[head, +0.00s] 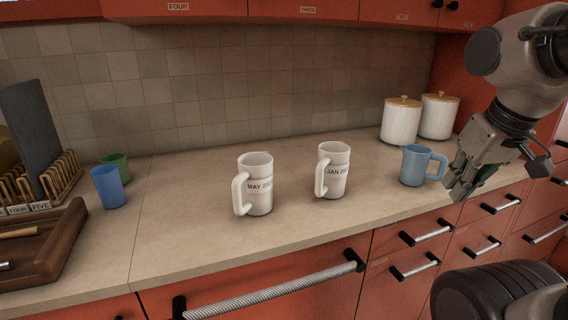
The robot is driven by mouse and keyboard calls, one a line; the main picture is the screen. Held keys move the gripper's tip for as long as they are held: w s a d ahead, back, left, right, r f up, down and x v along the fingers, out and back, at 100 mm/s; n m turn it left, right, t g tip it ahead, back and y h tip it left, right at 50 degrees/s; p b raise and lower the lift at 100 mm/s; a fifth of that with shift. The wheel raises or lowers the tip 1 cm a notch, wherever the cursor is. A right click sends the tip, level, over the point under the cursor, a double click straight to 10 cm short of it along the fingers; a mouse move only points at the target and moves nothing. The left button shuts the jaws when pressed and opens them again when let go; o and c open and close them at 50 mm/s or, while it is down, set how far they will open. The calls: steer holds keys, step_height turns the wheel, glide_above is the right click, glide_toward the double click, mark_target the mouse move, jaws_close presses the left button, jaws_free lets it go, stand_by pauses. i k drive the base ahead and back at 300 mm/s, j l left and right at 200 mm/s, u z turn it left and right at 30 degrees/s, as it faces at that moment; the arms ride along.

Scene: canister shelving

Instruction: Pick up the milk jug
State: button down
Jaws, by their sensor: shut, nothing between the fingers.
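Two white jugs with handles on their left stand upright on the counter. The left white jug (258,190) reads "MAY 20" with the rest unclear, and the right white jug (334,180) reads "JAN 20" with the rest unclear. A blue jug (412,166) with its handle on the right stands further right. No jug is marked as milk, and their contents are hidden. My gripper (457,193) is shut and empty, in the picture just right of the blue jug and near the counter's front edge, apart from the white jugs.
Two white ribbed canisters (401,121) with wooden lids stand at the back right. A blue cup (108,188) and a green cup (117,166) stand left, near a wooden rack (60,180) and brown tray (72,236). Counter (180,215) between cups and jugs is clear.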

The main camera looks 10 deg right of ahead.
mark_target(331, 169)
steer(key=l+u, duration=0.3)
steer(key=l, duration=0.2)
steer(key=k+l+u, duration=0.1)
steer(key=l+u, duration=0.25)
steer(key=k+l+u, duration=0.3)
steer(key=l, duration=0.3)
steer(key=i, duration=0.1)
